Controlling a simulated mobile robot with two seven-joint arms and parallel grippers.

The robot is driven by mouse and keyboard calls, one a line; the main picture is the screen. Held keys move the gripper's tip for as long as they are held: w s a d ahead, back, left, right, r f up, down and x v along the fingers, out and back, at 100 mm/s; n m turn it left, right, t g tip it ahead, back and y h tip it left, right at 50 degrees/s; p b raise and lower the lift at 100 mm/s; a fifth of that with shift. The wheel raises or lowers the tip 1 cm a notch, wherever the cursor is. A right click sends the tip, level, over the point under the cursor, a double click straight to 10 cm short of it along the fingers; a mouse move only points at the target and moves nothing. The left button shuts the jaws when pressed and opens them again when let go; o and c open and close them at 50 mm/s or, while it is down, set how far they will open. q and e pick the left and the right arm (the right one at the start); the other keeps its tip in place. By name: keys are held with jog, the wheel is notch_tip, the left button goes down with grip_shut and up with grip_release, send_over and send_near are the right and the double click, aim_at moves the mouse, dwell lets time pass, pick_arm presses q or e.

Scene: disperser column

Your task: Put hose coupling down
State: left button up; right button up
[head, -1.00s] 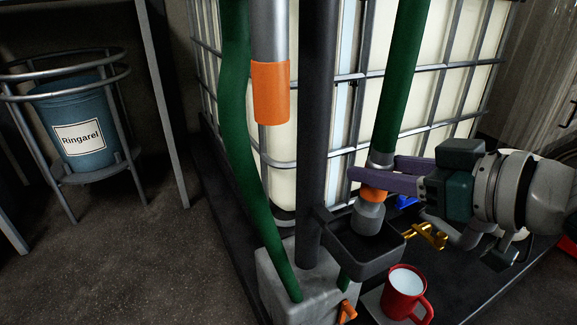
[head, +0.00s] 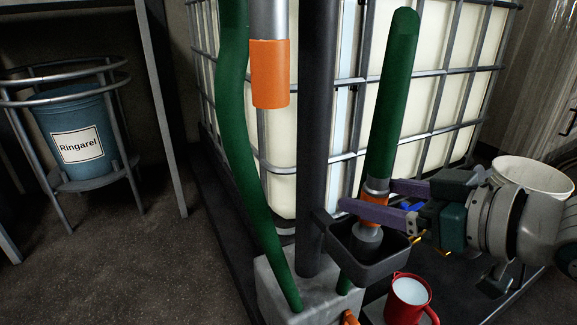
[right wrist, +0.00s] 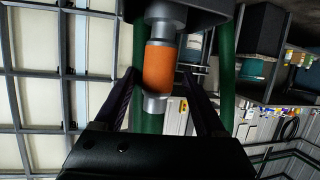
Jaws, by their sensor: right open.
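The hose coupling (head: 375,209), an orange sleeve with grey ends on a green hose (head: 392,95), stands slightly tilted with its lower end inside the black open holder (head: 345,268). My right gripper (head: 368,194) is open, with one finger on each side of the coupling at its upper part. In the right wrist view, the orange sleeve (right wrist: 158,68) lies between the two fingers (right wrist: 158,82), with a visible gap on both sides. The coupling's bottom is partly hidden by the holder's rim. My left gripper is not in view.
A red mug (head: 406,298) stands just below and right of the holder. A dark vertical pole (head: 317,130) and a grey pipe with an orange sleeve (head: 270,72) are to the left. A caged white tank (head: 430,115) stands behind. A white bucket (head: 535,176) is at right.

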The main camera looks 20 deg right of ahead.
jog(key=shift+r, duration=0.1)
jog(key=shift+s+r, duration=0.1)
jog(key=shift+s, duration=0.1)
jog(key=p+v, duration=0.6)
jog(key=v, duration=0.4)
jog(key=s+a+f+m+g+h, duration=0.1)
jog(key=s+a+f+g+h, duration=0.2)
jog(key=s+a+g, duration=0.6)
jog(key=shift+s+m+g+h, duration=0.3)
jog(key=shift+s+g+h, duration=0.15)
jog(key=shift+s, duration=0.75)
